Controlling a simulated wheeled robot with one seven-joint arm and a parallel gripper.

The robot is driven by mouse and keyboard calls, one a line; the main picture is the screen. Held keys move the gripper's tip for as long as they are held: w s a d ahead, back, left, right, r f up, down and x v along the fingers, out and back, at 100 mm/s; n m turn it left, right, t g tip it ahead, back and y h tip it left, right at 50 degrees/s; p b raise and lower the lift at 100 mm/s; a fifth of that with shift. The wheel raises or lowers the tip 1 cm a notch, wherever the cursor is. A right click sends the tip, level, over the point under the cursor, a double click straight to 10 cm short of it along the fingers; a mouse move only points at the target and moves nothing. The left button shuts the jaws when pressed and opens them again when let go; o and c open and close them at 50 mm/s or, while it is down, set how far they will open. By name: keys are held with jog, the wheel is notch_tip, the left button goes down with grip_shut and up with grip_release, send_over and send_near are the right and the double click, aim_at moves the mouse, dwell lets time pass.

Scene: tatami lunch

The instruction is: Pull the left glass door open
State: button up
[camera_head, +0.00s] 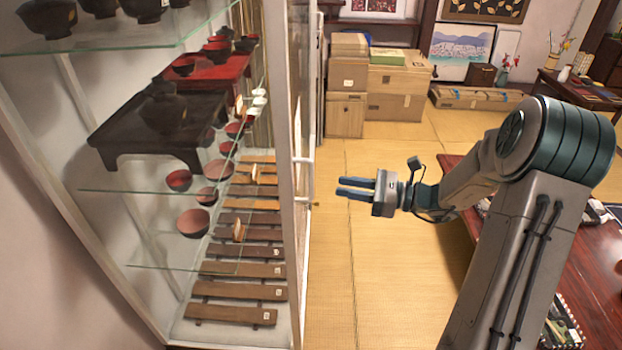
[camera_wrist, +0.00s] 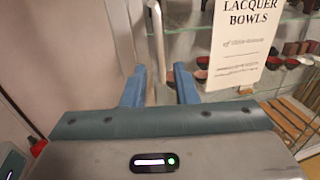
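The glass door, with a pale frame (camera_head: 299,110), stands at the front of a display cabinet in the head view and looks shut. A thin upright handle (camera_head: 311,170) is on its outer side. My gripper (camera_head: 339,187) is to the right of the handle, level with its lower part, fingers pointing at the cabinet. In the wrist view, my gripper (camera_wrist: 160,68) is open, with the white handle (camera_wrist: 157,40) showing between and beyond the two blue fingertips. Contact with the handle cannot be told. A "Lacquer Bowls" sign (camera_wrist: 243,40) is seen right of the handle.
Inside the cabinet are a black stand (camera_head: 150,128), bowls (camera_head: 194,222) and wooden slats (camera_head: 240,270). Cardboard boxes (camera_head: 395,88) stand at the back. A reddish low table (camera_head: 590,290) is at the right. Clear tatami (camera_head: 385,270) lies between cabinet and table.

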aim_at(311, 196)
jog(key=p+x, duration=0.1)
jog(key=x, duration=0.8)
grip_shut()
